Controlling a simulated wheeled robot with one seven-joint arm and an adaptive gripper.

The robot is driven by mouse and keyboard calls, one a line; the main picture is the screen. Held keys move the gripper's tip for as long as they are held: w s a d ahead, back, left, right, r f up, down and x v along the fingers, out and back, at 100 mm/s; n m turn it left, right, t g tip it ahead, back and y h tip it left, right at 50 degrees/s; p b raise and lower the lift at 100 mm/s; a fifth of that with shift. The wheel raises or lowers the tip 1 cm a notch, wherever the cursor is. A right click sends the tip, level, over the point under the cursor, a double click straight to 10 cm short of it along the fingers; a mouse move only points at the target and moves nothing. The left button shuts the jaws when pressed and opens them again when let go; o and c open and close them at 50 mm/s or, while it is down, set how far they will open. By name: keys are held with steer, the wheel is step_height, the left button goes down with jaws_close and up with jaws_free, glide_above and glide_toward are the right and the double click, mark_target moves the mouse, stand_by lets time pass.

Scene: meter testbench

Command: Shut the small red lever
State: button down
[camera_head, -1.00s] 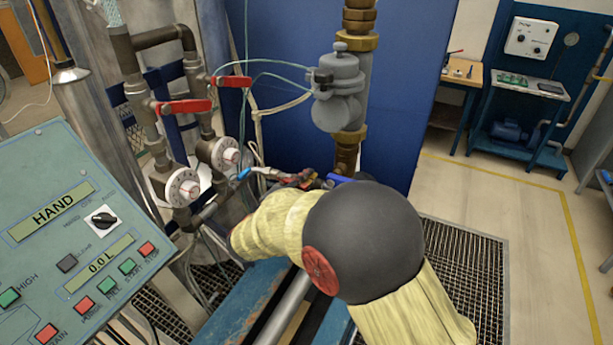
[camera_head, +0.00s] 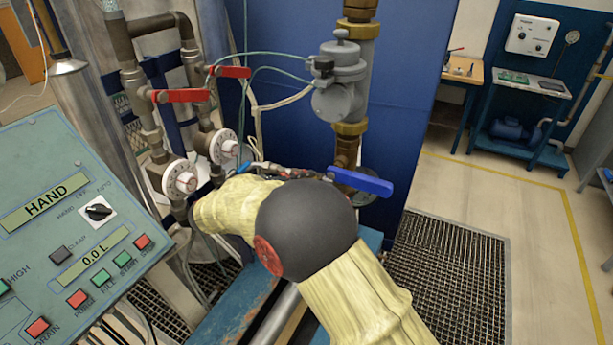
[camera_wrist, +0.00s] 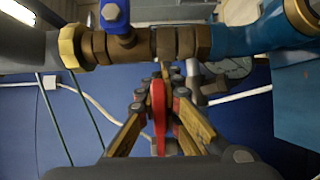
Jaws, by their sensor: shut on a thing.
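The small red lever (camera_wrist: 158,110) stands in the middle of the wrist view, between the fingers of my gripper (camera_wrist: 163,92). My gripper is shut on it. I cannot make out the small lever there.
Two larger red levers (camera_head: 180,96) (camera_head: 230,71) sit on pipes at the left. A blue lever (camera_head: 360,181) sits right of my arm, below a grey meter (camera_head: 340,80). The control panel (camera_head: 60,230) stands front left. Floor is clear at right.

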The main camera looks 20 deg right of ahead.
stand_by(0.3)
steer(key=c, duration=2.2)
jaws_free()
